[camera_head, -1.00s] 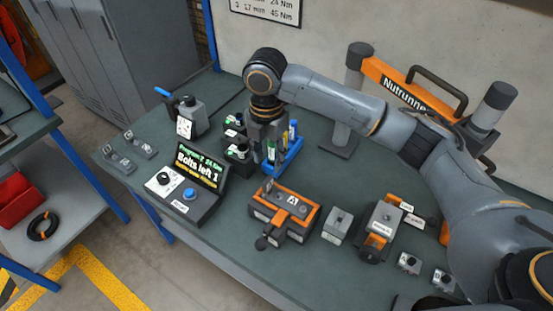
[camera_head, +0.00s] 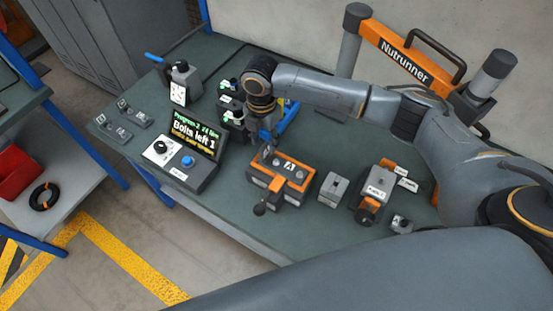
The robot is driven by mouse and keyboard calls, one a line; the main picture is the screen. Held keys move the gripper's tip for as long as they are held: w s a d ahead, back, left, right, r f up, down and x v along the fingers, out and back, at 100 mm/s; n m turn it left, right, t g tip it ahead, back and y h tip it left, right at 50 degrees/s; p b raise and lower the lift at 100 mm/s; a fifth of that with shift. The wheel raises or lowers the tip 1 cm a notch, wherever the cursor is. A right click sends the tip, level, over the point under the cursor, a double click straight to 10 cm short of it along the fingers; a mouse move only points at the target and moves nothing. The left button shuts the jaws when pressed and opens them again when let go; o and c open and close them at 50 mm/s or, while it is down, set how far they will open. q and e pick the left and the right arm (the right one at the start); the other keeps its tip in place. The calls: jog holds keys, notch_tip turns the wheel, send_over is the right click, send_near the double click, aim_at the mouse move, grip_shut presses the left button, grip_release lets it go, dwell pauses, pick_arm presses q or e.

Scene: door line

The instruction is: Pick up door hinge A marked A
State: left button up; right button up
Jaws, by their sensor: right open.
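Door hinge A is a grey plate (camera_head: 291,169) with round bolt heads and a label A. It lies on top of an orange and dark fixture (camera_head: 279,183) near the middle of the bench. My right gripper (camera_head: 267,148) points down just behind the left end of the fixture, close to the hinge. It is open, and nothing shows between its fingers. Whether its fingertips touch the hinge cannot be told. My left gripper is out of view.
A control box with a screen reading "Bolts left 1" (camera_head: 194,137) stands left of the fixture. A grey block (camera_head: 334,187) and another orange fixture (camera_head: 373,196) stand to the right. The nutrunner stand (camera_head: 403,60) is behind. Two small grey hinges (camera_head: 121,121) lie at far left.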

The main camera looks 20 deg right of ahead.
aim_at(264, 146)
notch_tip(264, 146, down, 3)
jog(key=shift+s+f+p, duration=0.1)
jog(key=shift+p, duration=0.3)
jog(key=shift+f, duration=0.1)
jog(key=shift+a, duration=0.1)
jog(key=c, duration=0.7)
grip_shut()
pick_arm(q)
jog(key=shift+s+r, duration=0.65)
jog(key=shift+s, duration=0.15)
